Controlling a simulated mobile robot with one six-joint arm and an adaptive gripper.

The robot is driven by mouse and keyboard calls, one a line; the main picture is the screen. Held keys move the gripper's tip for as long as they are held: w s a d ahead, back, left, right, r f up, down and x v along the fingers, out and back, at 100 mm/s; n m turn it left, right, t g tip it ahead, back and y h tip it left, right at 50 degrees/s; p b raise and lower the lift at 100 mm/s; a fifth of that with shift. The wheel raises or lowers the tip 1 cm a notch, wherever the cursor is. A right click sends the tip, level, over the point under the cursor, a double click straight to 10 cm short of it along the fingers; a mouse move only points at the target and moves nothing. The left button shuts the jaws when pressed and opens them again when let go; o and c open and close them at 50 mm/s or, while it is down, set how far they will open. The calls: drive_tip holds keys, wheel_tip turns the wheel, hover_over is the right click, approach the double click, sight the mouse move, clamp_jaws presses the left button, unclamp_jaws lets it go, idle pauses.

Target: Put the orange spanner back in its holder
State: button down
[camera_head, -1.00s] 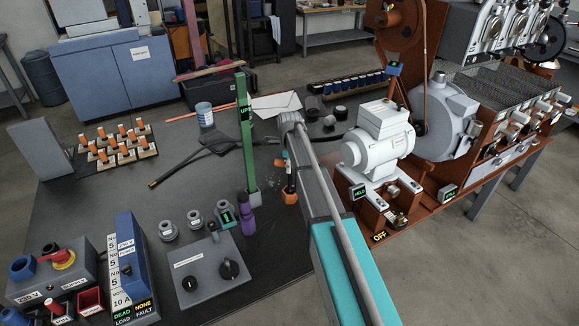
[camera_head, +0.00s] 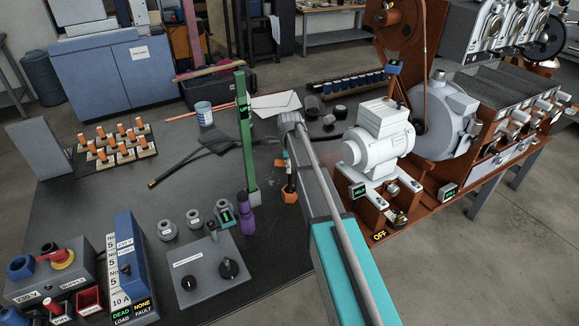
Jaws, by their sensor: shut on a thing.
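My arm reaches in from the bottom right, and its end hangs down behind the forearm at mid-picture. My gripper (camera_head: 287,178) is small, dark and partly hidden by the forearm. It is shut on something. An orange piece (camera_head: 290,196), which looks like part of the orange spanner, shows at the lower end of the gripper, low over or on the dark bench mat. A smaller orange bit (camera_head: 280,162) shows higher up beside the gripper. I cannot make out the spanner's full shape, and I cannot identify its holder.
A green upright post (camera_head: 246,140) and a purple object (camera_head: 246,200) stand just left of the gripper. A grey control box (camera_head: 205,265) is at front left. A white motor (camera_head: 378,142) on a brown base is close on the right.

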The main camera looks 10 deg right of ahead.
drive_tip(key=shift+a+f+b, duration=0.1)
drive_tip(key=shift+f+b, duration=1.1)
drive_tip(key=shift+f, duration=0.1)
drive_tip(key=shift+c, duration=1.5)
unclamp_jaws()
drive_tip(key=shift+r, duration=0.2)
wheel_tip(320, 180, up, 16)
drive_tip(key=p, duration=1.6)
drive_tip(key=shift+f, duration=0.15)
drive_tip(key=shift+s, duration=0.1)
